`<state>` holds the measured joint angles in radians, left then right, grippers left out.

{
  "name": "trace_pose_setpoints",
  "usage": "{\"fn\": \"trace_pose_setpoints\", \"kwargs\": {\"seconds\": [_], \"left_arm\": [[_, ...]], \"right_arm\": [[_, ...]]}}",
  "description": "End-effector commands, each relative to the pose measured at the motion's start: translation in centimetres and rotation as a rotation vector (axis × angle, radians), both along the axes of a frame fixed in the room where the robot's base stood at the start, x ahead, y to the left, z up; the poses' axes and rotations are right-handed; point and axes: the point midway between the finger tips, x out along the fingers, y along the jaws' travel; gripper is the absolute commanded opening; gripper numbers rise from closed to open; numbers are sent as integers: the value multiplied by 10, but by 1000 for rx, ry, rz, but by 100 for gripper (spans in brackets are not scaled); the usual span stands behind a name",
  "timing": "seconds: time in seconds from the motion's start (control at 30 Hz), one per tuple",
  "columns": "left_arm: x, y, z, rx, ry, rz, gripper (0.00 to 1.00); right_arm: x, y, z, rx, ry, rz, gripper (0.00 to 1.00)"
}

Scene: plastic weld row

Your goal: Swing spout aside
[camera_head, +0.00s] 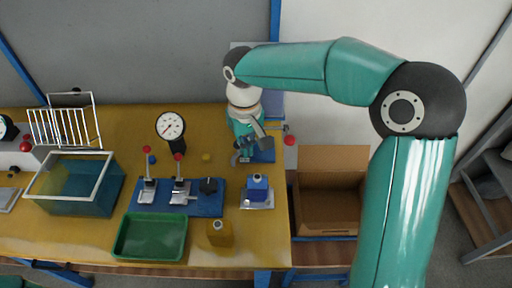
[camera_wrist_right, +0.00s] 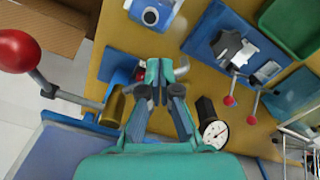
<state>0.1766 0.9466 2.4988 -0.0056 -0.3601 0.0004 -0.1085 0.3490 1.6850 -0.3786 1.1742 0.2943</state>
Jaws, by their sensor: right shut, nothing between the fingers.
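My right gripper (camera_head: 240,156) is over the back right of the yellow bench. In the wrist view the right gripper (camera_wrist_right: 160,72) has its fingertips together and nothing between them. A blue-based fitting (camera_head: 264,154) is beside and partly under it; the wrist view shows its blue part (camera_wrist_right: 117,62), a brass-coloured cylinder (camera_wrist_right: 115,103) and a grey rod (camera_wrist_right: 78,99) ending in a red ball (camera_wrist_right: 17,50). The red ball also shows in the head view (camera_head: 290,140), past the bench's right edge. I cannot tell which part is the spout. My left gripper is out of view.
A blue block with a white-rimmed top (camera_head: 257,188) stands in front of the gripper. A gauge (camera_head: 170,126), a blue plate with levers (camera_head: 209,205), a green tray (camera_head: 150,255) and a glass tank (camera_head: 113,200) are to the left. An open cardboard box (camera_head: 328,226) is right of the bench.

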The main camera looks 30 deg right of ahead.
Motion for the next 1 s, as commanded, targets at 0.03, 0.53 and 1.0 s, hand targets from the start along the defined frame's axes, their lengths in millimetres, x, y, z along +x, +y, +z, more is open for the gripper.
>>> {"fn": "trace_pose_setpoints", "kwargs": {"seconds": [0.03, 0.53, 1.0], "left_arm": [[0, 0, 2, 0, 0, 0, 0], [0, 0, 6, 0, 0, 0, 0], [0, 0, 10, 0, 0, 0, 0]], "right_arm": [[1, 1, 1, 0, 0, 0, 0], [7, 5, 0, 0, 0, 0, 0], [13, 9, 0, 0, -1, 0, 0]]}}
